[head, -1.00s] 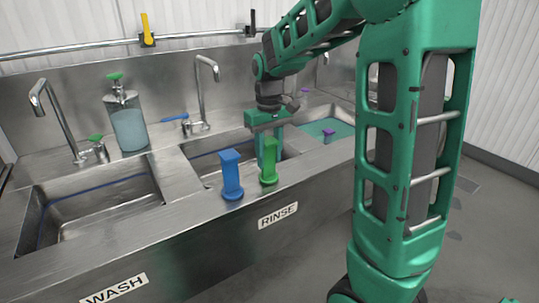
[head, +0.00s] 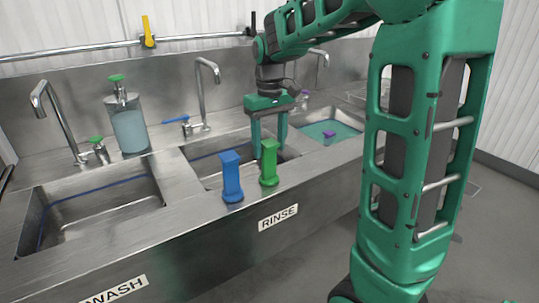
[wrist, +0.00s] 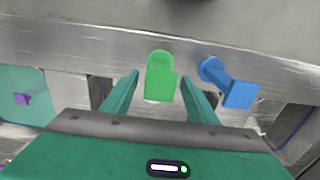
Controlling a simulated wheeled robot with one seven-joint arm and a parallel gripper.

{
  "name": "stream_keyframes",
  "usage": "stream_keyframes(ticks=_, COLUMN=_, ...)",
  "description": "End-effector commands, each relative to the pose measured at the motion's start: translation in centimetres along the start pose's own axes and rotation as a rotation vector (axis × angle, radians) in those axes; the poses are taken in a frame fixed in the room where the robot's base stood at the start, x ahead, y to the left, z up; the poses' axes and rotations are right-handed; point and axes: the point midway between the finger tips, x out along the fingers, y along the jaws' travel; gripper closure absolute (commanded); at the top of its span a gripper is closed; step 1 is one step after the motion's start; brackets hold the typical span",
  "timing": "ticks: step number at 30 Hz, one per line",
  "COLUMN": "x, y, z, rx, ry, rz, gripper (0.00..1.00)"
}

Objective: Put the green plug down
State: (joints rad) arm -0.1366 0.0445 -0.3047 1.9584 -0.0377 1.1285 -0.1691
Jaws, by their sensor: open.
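The green plug (head: 269,163) stands upright on the front ledge of the sink unit, just right of the blue plug. It also shows in the wrist view (wrist: 160,77), ahead of and between my fingertips. My gripper (head: 269,150) is open and empty, its two fingers pointing down behind the green plug over the rinse basin. In the wrist view my gripper (wrist: 160,80) has clear gaps between each finger and the green plug.
The blue plug (head: 231,177) stands close beside the green one; it shows in the wrist view (wrist: 230,84). A purple plug (head: 328,138) is at the right basin with green liquid (head: 335,128). Taps and a soap bottle (head: 128,125) stand behind the basins.

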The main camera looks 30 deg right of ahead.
Motion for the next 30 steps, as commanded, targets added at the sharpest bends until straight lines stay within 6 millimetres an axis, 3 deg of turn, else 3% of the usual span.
stream_keyframes(ticks=3, x=-2.6, y=0.0, z=-0.1, rx=0.000, ry=0.004, rz=0.000, gripper=0.46)
stream_keyframes(ticks=9, x=-5.9, y=0.1, z=-0.1, rx=0.002, ry=0.002, rz=0.000, gripper=0.46)
stream_keyframes(ticks=15, x=-7.5, y=0.1, z=0.0, rx=0.002, ry=0.000, rz=0.000, gripper=0.46)
stream_keyframes(ticks=21, x=-7.6, y=0.3, z=0.6, rx=0.015, ry=0.000, rz=-0.002, gripper=0.46)
stream_keyframes(ticks=23, x=-7.2, y=0.8, z=1.8, rx=0.039, ry=0.000, rz=-0.007, gripper=0.46)
stream_keyframes(ticks=26, x=-6.1, y=1.9, z=5.3, rx=0.117, ry=0.002, rz=-0.017, gripper=0.46)
stream_keyframes(ticks=30, x=-3.1, y=3.2, z=12.7, rx=0.273, ry=0.003, rz=-0.029, gripper=0.46)
